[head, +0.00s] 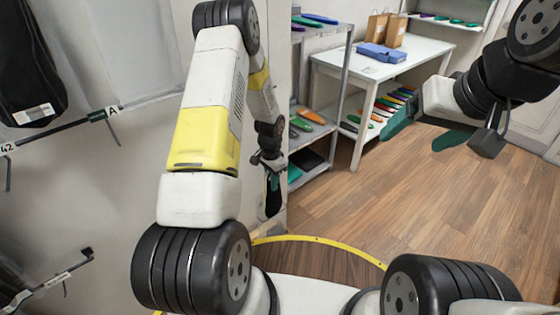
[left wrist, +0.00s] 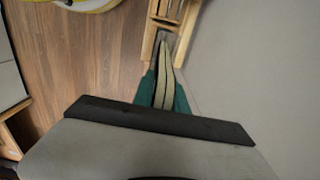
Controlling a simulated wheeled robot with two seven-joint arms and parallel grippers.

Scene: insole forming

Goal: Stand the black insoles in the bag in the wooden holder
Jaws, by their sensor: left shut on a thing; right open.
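My left gripper (head: 272,178) is shut on the black insoles (head: 273,203), which hang down from its teal fingers beside the pale wall. In the left wrist view the fingers (left wrist: 163,92) grip the insoles edge-on (left wrist: 160,65), as thin dark and beige layers; the clear bag itself cannot be made out. The wooden holder (left wrist: 149,35) shows at the top of that view, with its slats just past the far end of the insoles. Whether that end is inside the holder or only in front of it, I cannot tell. My right gripper (head: 425,131) is open and empty, raised over the floor.
A grey shelf (head: 345,60) with coloured insoles stands behind my left gripper. A white table (head: 425,50) carries a blue box (head: 380,53) and paper bags (head: 376,27). Another black insole pack (head: 28,65) hangs on the left wall rack (head: 70,130). The wooden floor is clear.

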